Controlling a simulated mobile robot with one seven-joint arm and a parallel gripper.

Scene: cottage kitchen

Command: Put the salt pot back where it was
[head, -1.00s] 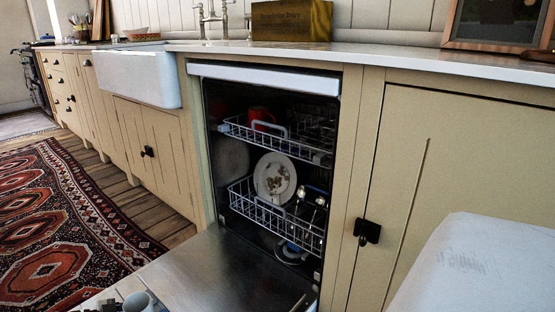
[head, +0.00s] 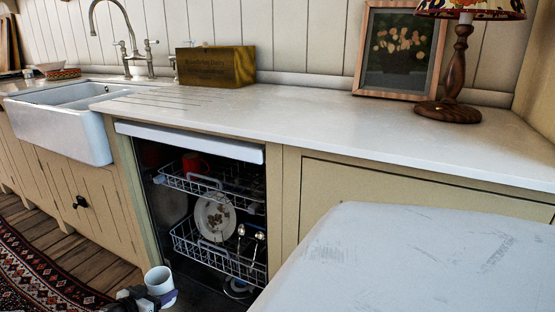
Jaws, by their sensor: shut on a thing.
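The salt pot (head: 159,281) is a small white pot, open at the top, at the bottom edge of the head view. My gripper (head: 148,296) is dark, partly cut off by the lower edge, and shut on the pot's side. The pot looks about upright, held in front of the open dishwasher. The long pale worktop (head: 300,128) lies above and behind it. The pot's underside is hidden or cut off.
The open dishwasher (head: 210,176) holds racks with a plate (head: 214,216) and a red mug (head: 194,164). A wooden box (head: 216,66), a framed picture (head: 398,55) and a lamp (head: 455,75) stand on the worktop. Its middle is clear. A white sink (head: 62,125) is at left.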

